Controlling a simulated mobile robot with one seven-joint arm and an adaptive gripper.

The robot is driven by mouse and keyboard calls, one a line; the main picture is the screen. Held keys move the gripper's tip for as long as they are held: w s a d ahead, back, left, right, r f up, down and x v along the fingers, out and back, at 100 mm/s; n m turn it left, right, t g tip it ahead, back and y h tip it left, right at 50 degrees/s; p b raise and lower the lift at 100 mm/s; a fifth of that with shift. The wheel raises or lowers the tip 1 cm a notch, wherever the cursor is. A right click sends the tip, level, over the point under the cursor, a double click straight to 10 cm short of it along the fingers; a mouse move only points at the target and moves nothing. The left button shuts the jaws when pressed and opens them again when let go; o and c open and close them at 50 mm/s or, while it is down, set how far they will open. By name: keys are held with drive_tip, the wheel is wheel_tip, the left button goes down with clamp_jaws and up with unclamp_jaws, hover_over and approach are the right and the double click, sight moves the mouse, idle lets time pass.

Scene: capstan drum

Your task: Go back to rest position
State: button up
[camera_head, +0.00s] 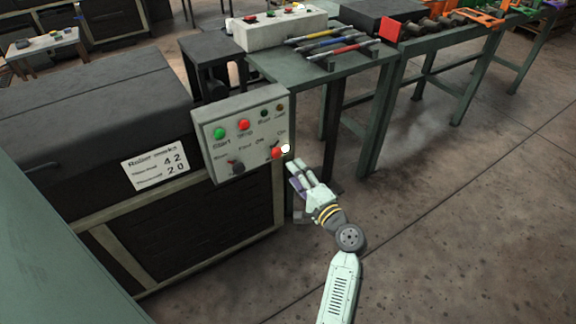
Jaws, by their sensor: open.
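My gripper (299,165) is open and empty at the centre of the head view, at the lower right corner of a grey control panel (264,107). Its fingertips are close to a red switch (277,153) with a white ball-shaped tip (285,148). I cannot tell whether they touch it. The panel also has a green button (219,133), a red button (243,125) and a dark rotary knob (237,167). My arm comes up from the bottom of the view.
The panel is on a dark machine cabinet (90,110) at the left, with a white label (155,172). A green table (312,74) behind holds several coloured tools and a white control box (278,30). The concrete floor (470,220) at the right is clear.

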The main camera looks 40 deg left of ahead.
drive_tip(key=shift+s+d, duration=0.2)
drive_tip(key=shift+d, duration=0.3)
